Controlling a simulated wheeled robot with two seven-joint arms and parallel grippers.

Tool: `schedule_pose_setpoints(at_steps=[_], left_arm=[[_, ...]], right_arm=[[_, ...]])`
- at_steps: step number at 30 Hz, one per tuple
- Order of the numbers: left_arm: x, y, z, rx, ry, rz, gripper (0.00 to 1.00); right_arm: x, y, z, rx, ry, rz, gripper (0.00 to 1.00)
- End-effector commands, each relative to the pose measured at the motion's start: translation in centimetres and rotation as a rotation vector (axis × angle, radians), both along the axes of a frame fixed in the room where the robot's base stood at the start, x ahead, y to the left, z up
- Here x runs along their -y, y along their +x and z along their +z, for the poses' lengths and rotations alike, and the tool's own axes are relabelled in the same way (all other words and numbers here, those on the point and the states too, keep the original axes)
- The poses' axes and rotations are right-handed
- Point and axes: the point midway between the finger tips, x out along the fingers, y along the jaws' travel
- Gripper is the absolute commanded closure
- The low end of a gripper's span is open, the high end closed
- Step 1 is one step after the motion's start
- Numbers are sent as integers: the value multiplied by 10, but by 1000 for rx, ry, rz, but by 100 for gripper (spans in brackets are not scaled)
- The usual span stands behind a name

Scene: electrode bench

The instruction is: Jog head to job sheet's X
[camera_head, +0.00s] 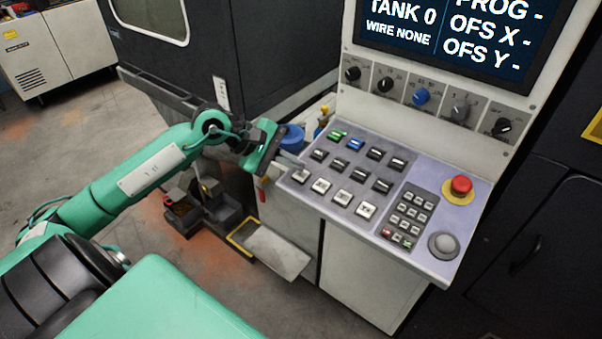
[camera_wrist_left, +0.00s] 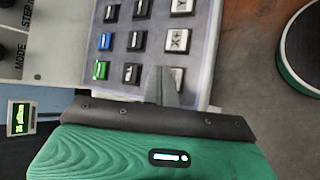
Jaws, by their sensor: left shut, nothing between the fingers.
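The control panel (camera_head: 395,165) slopes below the screen (camera_head: 455,35), which reads TANK 0, WIRE NONE, PROG -, OFS X - and OFS Y -. Several pale jog keys (camera_head: 343,197) line its front row, below dark keys and a green and a blue key. My left gripper (camera_head: 294,164) is shut and empty at the panel's left edge, beside the nearest pale key. In the left wrist view, the gripper's fingertips (camera_wrist_left: 160,80) overlap a pale key at the row's end; contact cannot be told. The neighbouring pale key (camera_wrist_left: 177,40) seems marked X+. No job sheet is legible. My right gripper is out of view.
A red stop button (camera_head: 461,186) and a grey knob (camera_head: 443,245) stand at the panel's right, by a keypad (camera_head: 409,216). Rotary knobs (camera_head: 421,96) line the upright face. A blue round object (camera_head: 291,137) lies behind my gripper. Bins (camera_head: 209,208) stand below left.

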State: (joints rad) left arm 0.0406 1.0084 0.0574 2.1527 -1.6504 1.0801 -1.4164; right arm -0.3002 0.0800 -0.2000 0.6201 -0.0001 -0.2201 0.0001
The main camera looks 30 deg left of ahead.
Motion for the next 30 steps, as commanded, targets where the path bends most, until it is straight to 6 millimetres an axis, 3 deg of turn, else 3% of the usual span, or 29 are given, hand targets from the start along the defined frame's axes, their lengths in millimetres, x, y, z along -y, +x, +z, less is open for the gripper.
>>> schedule_pose_setpoints(at_steps=[15, 30], left_arm=[[-1, -9, 45, 3, 2, -1, 100], [-1, -10, 48, 0, 0, 0, 100]], right_arm=[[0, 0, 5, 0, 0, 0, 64], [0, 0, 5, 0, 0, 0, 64]])
